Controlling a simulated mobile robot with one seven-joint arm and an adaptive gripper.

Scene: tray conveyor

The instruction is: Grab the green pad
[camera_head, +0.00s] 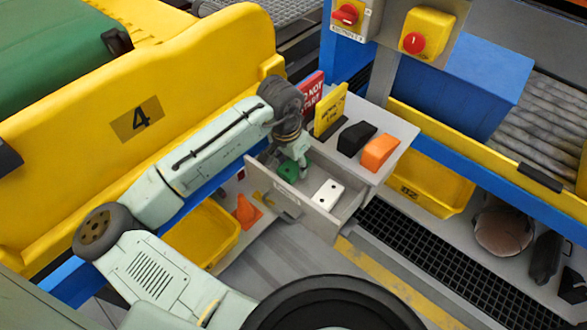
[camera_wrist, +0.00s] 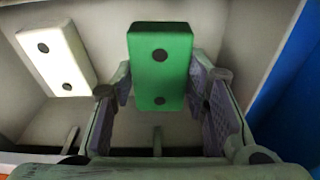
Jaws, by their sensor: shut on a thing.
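The green pad (camera_wrist: 160,65) is a block with two dark round dots. In the wrist view it stands between the two fingers of my gripper (camera_wrist: 160,88), which is shut on its sides. In the head view the green pad (camera_head: 288,170) shows partly in the open drawer (camera_head: 318,222), with my gripper (camera_head: 297,166) coming down over it from above. My gripper hides part of the pad there. Whether the pad touches the drawer floor cannot be told.
A white pad (camera_head: 328,194) with dark dots lies in the same drawer, right of the green one; it also shows in the wrist view (camera_wrist: 57,58). On the top above stand a black block (camera_head: 356,138), an orange block (camera_head: 380,152), and a yellow sign (camera_head: 330,111).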

